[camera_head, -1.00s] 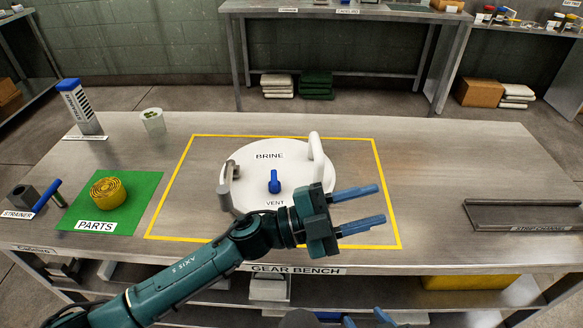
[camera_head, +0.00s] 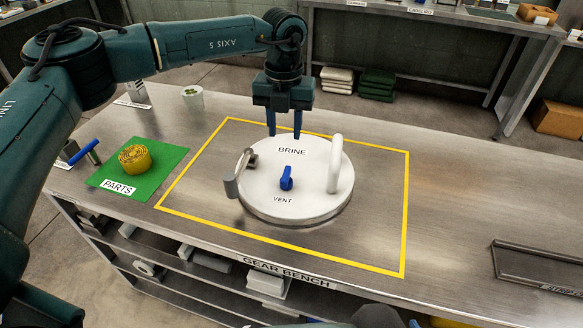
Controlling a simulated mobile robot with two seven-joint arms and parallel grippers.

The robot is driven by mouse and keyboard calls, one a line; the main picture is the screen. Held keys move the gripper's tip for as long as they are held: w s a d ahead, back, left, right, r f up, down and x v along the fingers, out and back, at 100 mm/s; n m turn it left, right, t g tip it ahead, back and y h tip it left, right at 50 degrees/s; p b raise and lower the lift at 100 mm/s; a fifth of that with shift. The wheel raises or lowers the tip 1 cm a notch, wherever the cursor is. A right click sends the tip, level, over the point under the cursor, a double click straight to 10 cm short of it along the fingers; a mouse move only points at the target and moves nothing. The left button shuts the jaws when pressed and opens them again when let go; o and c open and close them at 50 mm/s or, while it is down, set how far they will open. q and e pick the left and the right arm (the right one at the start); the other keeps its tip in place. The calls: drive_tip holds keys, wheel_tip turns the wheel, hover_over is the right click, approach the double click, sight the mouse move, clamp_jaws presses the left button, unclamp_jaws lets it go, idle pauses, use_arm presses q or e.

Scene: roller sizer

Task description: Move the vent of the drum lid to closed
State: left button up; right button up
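The round white drum lid (camera_head: 255,190) lies flat on the bench inside a yellow outline. It carries the labels BRINE and VENT. The vent's small blue handle (camera_head: 286,179) stands at the lid's middle, just above the VENT label; I cannot tell whether it is open or closed. My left gripper (camera_head: 284,131) points down at the lid's far edge, behind the blue handle and apart from it. Its two blue fingers are spread with nothing between them. At the bottom edge, a dark part and a bit of blue, seemingly my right gripper (camera_head: 412,323), are mostly cut off.
A white upright handle (camera_head: 335,163) rises at the lid's right, and a grey metal clamp (camera_head: 232,185) sits at its left. A green PARTS mat (camera_head: 170,160) with a yellow coil (camera_head: 135,158) lies left. A metal channel (camera_head: 540,268) lies right. The bench between is clear.

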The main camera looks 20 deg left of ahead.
sight(286, 173)
use_arm(q)
wheel_tip(286, 173, down, 13)
drive_tip(key=shift+r+p, duration=0.2)
drive_tip(key=shift+p, duration=0.65)
drive_tip(key=shift+c, duration=0.2)
clamp_jaws()
